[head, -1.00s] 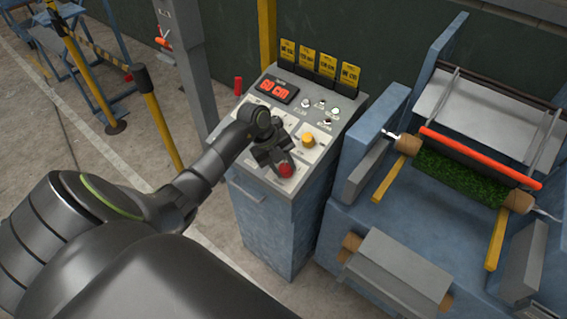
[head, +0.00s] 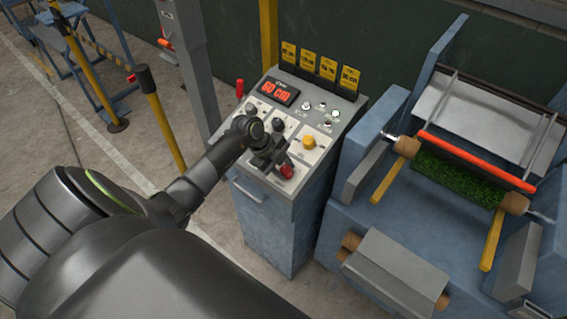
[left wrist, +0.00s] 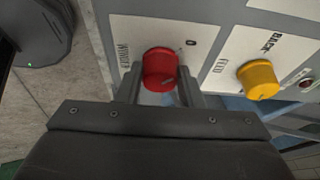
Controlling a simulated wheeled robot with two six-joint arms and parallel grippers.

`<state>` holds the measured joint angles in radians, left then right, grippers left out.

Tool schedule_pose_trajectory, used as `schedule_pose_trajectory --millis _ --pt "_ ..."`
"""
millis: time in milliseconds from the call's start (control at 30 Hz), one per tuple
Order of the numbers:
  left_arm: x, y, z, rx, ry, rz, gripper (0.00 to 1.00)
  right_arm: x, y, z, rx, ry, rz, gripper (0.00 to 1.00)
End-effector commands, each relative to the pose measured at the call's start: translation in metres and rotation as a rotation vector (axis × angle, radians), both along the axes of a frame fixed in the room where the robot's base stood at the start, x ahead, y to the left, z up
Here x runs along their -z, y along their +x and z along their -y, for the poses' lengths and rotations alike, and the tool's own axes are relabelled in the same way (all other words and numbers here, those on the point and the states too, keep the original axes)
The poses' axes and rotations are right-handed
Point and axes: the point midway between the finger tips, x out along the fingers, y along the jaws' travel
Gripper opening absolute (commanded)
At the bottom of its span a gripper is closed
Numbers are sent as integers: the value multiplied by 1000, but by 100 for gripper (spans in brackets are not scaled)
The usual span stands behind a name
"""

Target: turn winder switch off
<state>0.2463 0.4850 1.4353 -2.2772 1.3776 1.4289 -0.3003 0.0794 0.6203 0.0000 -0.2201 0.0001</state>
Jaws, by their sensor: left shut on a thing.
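The winder switch is a red knob (left wrist: 160,68) on a white label plate on the control panel. In the head view the red knob (head: 287,172) shows at the panel's front edge. My left gripper (left wrist: 159,86) is shut on the red knob, one finger on each side of it. In the head view my left gripper (head: 272,160) reaches down over the panel from the left and hides part of the plate around the knob. My right gripper is not in view.
A yellow knob (head: 309,142) sits right of the red one, beside the words FEED and BACK. A black knob (head: 278,125) sits behind my gripper. The display (head: 278,93) reads 60 cm. The blue machine (head: 385,237) with a turf strip (head: 455,178) stands close on the right.

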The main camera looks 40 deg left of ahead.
Motion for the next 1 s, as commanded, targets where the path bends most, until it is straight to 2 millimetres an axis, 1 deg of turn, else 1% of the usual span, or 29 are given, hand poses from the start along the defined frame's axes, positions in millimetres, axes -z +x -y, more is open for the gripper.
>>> schedule_pose_trajectory --millis 167,200,367,633,767,867,1000 --pt "1 -1 0 -2 -1 -3 11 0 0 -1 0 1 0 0" --pt "1 -1 0 -2 -1 -3 35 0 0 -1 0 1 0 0" --pt "1 0 0 -1 0 -3 55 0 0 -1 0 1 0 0" --pt "0 0 0 0 0 -1 55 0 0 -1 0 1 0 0" --pt "-5 -2 -4 0 2 0 55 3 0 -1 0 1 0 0" --pt "-15 -5 -8 0 3 2 55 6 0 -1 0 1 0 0" --pt "-38 -13 -19 1 8 4 55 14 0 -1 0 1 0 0"
